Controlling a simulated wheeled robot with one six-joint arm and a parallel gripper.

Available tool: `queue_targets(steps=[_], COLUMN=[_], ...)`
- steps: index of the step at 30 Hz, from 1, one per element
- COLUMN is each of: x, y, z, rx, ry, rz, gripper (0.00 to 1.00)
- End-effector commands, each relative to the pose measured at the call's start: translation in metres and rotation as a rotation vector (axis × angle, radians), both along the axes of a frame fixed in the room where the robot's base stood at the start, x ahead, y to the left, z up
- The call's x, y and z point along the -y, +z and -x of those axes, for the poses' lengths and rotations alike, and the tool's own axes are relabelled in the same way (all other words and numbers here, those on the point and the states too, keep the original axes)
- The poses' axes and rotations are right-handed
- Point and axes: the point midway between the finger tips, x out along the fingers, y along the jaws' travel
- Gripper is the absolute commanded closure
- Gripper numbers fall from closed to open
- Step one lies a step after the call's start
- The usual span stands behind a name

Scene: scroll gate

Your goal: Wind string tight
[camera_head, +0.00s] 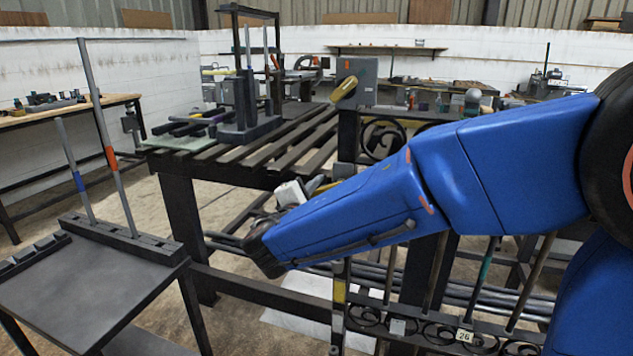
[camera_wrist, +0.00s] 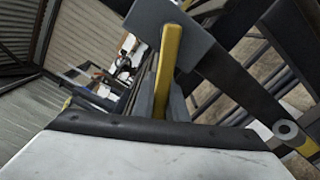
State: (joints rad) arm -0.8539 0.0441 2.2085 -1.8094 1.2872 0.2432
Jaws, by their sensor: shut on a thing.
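My gripper (camera_head: 316,186) is beside the front post of the slatted dark table, mostly hidden behind my blue arm in the head view. In the wrist view my gripper (camera_wrist: 163,98) has grey fingers on both sides of a yellow bar (camera_wrist: 171,50), shut on it. The bar's far end lies in front of a grey block (camera_wrist: 150,14). A small yellow part also shows by the fingertips in the head view. A grey box (camera_head: 366,76) with another view of a yellow handle (camera_head: 344,89) tops the post. I cannot make out any string.
The slatted table (camera_head: 225,152) carries a dark upright frame (camera_head: 248,95). A low dark stand (camera_head: 92,288) with two rods is at the left. A rack of rods and scrollwork (camera_head: 460,325) lies below my arm. Bare floor shows between stand and table.

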Motion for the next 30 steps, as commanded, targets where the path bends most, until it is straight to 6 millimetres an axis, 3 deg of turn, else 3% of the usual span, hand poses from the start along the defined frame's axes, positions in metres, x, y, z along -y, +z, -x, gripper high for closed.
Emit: queue_targets(steps=[13,30], x=[0.011,0.013], y=[-0.017,-0.02], z=[0.004,0.005], rx=[-0.093,-0.112], ry=[0.0,0.0], rz=[0.253,0.305], gripper=[1.0,1.0])
